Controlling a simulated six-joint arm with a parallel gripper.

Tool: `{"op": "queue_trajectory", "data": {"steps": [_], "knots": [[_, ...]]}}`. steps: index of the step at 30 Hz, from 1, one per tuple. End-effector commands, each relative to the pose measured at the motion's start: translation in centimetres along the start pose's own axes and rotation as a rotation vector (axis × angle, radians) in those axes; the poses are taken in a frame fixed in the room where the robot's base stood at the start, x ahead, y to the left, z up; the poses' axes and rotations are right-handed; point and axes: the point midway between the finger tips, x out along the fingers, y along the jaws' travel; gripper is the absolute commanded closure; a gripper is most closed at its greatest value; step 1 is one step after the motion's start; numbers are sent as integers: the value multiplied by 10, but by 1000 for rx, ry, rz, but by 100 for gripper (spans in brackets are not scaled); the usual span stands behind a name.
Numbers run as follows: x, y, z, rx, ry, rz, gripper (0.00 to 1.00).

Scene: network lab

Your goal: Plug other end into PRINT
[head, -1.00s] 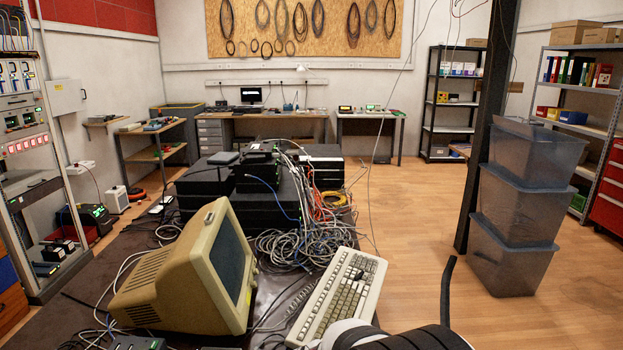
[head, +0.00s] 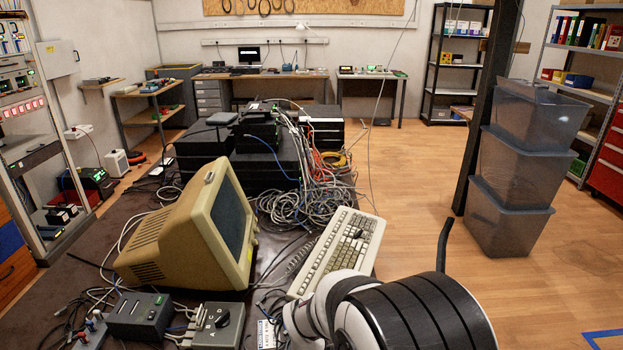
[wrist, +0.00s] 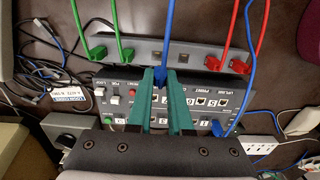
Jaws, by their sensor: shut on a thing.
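In the wrist view my gripper (wrist: 162,76) has its teal fingers shut on a blue cable's plug (wrist: 160,73). The blue cable (wrist: 169,25) runs up from it. The fingers are over a dark grey panel (wrist: 190,103) with small sockets and upside-down lettering, one label seeming to read PRINT (wrist: 203,91). The fingers hide part of the panel, and I cannot tell if the plug touches it. Another blue cable (wrist: 233,112) meets the panel's near edge, right of the fingers. In the head view my gripper and the panel are hidden or out of frame.
A grey strip (wrist: 185,52) beside the panel carries green plugs (wrist: 97,53) and red plugs (wrist: 239,66). A white power strip (wrist: 262,147) lies right. In the head view, a beige monitor (head: 185,235), keyboard (head: 338,250), cable heap (head: 300,200) and dial box (head: 217,325) crowd the table.

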Motion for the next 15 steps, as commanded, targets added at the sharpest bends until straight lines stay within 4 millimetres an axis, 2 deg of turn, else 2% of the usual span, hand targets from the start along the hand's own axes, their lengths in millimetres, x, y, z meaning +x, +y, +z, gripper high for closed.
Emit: {"op": "queue_trajectory", "data": {"steps": [6,9,12,15], "knots": [[-25,-51,-48,-10,2,2,100],[-34,-74,-62,-8,2,2,100],[-34,-84,-67,-3,0,0,100],[-24,-85,-67,-2,-2,-2,100]]}}
